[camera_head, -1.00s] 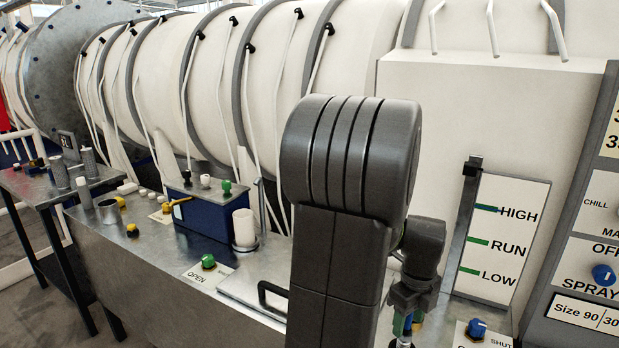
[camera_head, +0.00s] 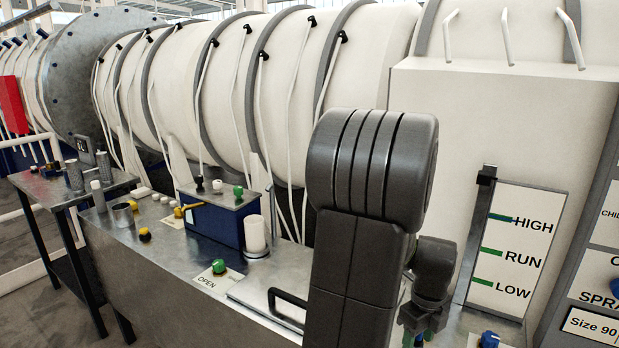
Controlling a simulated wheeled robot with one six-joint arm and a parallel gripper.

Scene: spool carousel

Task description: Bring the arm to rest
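My arm, dark grey, rises in the middle of the head view, with a thick ribbed joint at its top. My gripper (camera_head: 417,334) is at the bottom edge, right of the thick link and low over the metal bench (camera_head: 130,255). Only its upper part shows, with small blue and green parts below it. Its fingertips are cut off or too small to make out, so I cannot tell whether it is open or shut, or whether it holds anything.
A blue box (camera_head: 215,228) with knobs, a white cylinder (camera_head: 255,235) and a green knob (camera_head: 220,267) stand on the bench left of my arm. A HIGH/RUN/LOW gauge (camera_head: 510,250) and a blue knob (camera_head: 489,340) are to the right. A large white drum (camera_head: 280,90) stands behind.

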